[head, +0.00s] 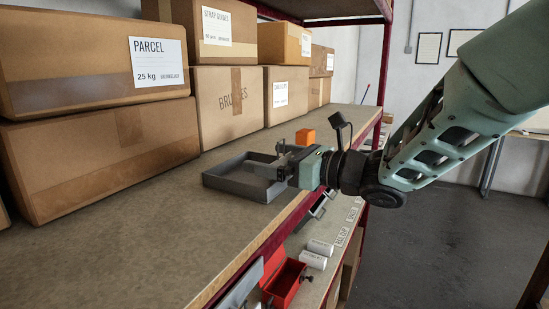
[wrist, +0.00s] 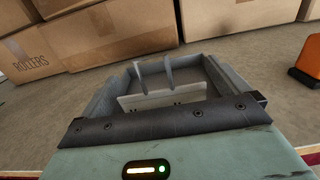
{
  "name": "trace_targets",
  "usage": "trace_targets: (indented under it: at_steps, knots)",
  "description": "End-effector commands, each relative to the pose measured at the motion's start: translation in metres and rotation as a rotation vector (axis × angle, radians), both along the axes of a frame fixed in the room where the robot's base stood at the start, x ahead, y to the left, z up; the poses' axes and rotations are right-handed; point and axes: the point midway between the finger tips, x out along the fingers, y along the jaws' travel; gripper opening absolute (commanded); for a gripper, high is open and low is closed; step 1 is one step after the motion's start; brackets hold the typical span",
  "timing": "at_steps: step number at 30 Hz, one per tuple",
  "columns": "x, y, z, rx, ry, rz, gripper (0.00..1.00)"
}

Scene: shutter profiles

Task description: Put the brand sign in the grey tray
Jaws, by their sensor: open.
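The grey tray (head: 235,186) sits on the shelf near its front edge; in the wrist view its side wall (wrist: 101,98) and far wall show. My gripper (head: 281,162) is over the right part of the tray, its fingers low and pointing in. In the wrist view my gripper (wrist: 153,68) is open, with nothing seen between the fingertips. A pale plate with small dark marks (wrist: 162,98), which looks like the brand sign, shows within the tray's outline, near the gripper body. Its lower part is hidden, and I cannot tell whether it touches the tray floor.
An orange block (head: 305,137) stands behind the tray; it is also at the right of the wrist view (wrist: 308,62). Cardboard boxes (head: 232,107) line the back. A red open box (head: 284,281) and white rolls (head: 317,250) lie on the lower shelf. The shelf's front left is clear.

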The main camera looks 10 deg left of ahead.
Motion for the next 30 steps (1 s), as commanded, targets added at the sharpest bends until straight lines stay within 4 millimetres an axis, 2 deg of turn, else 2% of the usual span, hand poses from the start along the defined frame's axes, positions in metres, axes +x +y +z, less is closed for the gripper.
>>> trace_targets:
  at_steps: [5, 12, 18, 24, 30]
  knots:
    - [-0.006, -0.022, -0.003, 0.002, -0.002, -0.004, 1.00]
    - [-0.024, -0.071, -0.003, 0.003, -0.002, -0.004, 1.00]
    - [-0.035, -0.101, -0.002, 0.002, -0.002, -0.003, 1.00]
    - [-0.040, -0.113, -0.001, 0.000, 0.000, -0.001, 1.00]
    - [-0.040, -0.114, 0.000, -0.001, 0.000, 0.000, 1.00]
